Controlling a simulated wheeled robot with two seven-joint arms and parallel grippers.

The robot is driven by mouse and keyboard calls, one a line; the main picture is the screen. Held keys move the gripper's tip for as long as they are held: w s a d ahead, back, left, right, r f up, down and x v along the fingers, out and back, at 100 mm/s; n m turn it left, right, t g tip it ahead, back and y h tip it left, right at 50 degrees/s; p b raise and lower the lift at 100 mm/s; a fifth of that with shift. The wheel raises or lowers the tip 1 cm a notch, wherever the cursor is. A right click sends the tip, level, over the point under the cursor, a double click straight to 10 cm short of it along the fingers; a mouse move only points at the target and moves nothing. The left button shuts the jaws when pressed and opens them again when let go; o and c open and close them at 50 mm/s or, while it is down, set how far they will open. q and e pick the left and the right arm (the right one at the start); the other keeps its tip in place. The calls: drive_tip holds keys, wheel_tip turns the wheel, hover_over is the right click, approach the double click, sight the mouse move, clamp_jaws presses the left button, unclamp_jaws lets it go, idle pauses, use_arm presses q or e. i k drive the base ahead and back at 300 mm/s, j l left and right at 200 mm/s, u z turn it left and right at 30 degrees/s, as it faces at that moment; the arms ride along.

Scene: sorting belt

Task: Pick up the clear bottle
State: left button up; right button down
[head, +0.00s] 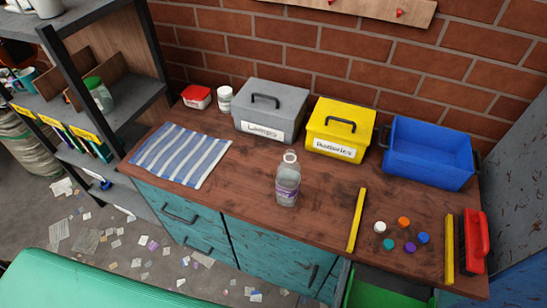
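The clear bottle (287,183) stands upright near the front edge of the wooden counter, at the middle of the head view. It has a purple and white label band and a pale ring at its open-looking neck. Nothing touches it. Neither of my grippers shows in the head view.
Behind the bottle stand a grey lidded box (271,109), a yellow lidded box (340,128) and a blue bin (429,152). A striped cloth (181,156) lies left. Right are a yellow strip (356,220), several coloured caps (404,222) and a red-handled tool (474,242).

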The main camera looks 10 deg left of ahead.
sight(289, 170)
drive_tip(key=k+j+u, duration=0.15)
drive_tip(key=u, duration=0.25)
drive_tip(key=k+j+u, duration=0.3)
drive_tip(key=u, duration=0.15)
